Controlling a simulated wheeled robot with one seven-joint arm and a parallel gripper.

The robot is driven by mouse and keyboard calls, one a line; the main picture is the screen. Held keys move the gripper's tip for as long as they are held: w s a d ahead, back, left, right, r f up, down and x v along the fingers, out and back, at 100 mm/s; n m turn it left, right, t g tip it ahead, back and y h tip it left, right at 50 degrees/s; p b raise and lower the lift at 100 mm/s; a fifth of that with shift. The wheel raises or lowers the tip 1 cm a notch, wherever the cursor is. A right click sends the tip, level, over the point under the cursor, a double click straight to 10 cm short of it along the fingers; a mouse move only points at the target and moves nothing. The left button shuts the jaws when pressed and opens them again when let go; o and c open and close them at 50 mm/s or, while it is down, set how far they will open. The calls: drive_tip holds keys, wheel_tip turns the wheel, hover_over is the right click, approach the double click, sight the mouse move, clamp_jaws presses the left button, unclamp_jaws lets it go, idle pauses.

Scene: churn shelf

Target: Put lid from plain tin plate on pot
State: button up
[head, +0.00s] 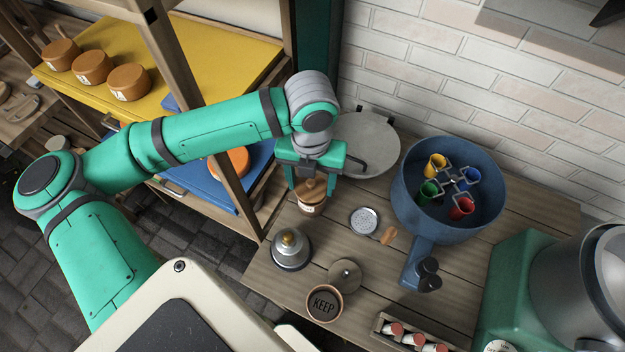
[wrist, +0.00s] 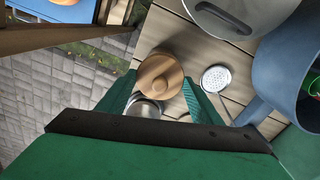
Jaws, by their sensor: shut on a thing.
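My gripper (head: 312,184) points down over the left back of the wooden table, shut on the round wooden lid (wrist: 160,74) with a knob. The lid also shows between the fingers in the head view (head: 313,185). Directly under it is a small orange-brown pot (head: 311,208) with a pale label. The lid is on or very close to the pot's rim; I cannot tell whether it is fully seated. A small plain grey tin plate (head: 345,272) lies nearer the front, with only a small dark mark at its middle.
A grey disc with a handle (head: 368,145) lies behind the gripper. A strainer (head: 365,221) and blue pan (head: 446,190) with coloured cups are to the right. A silver bell-shaped thing (head: 290,249) and a KEEP pot (head: 324,303) stand in front. A shelf post (head: 225,140) is left.

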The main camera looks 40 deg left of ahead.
drive_tip(key=shift+f, duration=0.65)
drive_tip(key=o, duration=1.4)
drive_tip(key=shift+w+r, duration=0.1)
drive_tip(key=shift+r, duration=1.65)
drive_tip(key=shift+s+r, duration=0.2)
drive_tip(key=shift+r, duration=0.25)
